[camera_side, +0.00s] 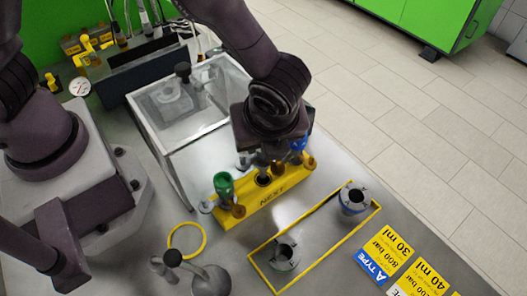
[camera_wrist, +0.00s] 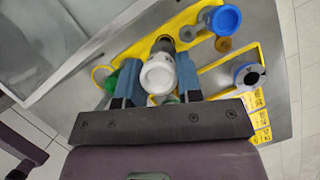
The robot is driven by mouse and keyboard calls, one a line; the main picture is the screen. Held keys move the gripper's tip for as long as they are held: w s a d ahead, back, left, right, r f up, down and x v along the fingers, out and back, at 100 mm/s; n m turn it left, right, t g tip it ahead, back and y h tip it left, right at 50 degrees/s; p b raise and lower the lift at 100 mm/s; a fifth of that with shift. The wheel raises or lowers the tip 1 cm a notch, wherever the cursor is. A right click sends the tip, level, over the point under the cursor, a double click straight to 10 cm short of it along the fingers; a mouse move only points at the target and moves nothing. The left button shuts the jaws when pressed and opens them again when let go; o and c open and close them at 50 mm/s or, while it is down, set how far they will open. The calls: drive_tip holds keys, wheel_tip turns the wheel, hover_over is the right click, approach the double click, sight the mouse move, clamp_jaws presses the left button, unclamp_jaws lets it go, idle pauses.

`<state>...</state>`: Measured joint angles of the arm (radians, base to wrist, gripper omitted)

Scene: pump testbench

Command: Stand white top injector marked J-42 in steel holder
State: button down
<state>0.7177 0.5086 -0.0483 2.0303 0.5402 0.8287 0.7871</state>
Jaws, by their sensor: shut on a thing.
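The white top injector (camera_wrist: 158,76) sits between the two fingers of my gripper (camera_wrist: 157,84) in the wrist view, and the fingers are shut on it. No J-42 mark is legible. In the side view my gripper (camera_side: 268,140) is over the yellow rack (camera_side: 265,203), and the white top is hidden behind it. I cannot tell whether the injector's lower end is still in the rack. The steel holder (camera_side: 285,256) stands at the near left end of a yellow-outlined area. A second holder with a blue ring (camera_side: 354,199) stands at its far right end.
A green top injector (camera_side: 223,185) and a blue top injector (camera_side: 299,144) stand at the rack's ends. A clear-walled tank (camera_side: 185,100) is behind the rack. A yellow ring (camera_side: 187,239) and a steel part (camera_side: 211,281) lie nearby. The bench between the holders is clear.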

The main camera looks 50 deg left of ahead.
wheel_tip(320, 180, up, 16)
drive_tip(key=s+a+m+t+h, duration=0.1)
drive_tip(key=s+a+m+h, duration=0.15)
drive_tip(key=a+m, duration=1.15)
drive_tip(key=s+a+m+t+h, duration=0.15)
drive_tip(key=a+m+h, duration=0.4)
drive_tip(key=a, duration=1.45)
wheel_tip(320, 180, down, 15)
drive_tip(key=y, duration=0.1)
drive_tip(key=shift+f+m, duration=0.15)
drive_tip(key=shift+m, duration=0.3)
drive_tip(key=shift+f+g, duration=0.25)
drive_tip(key=shift+f, duration=1.15)
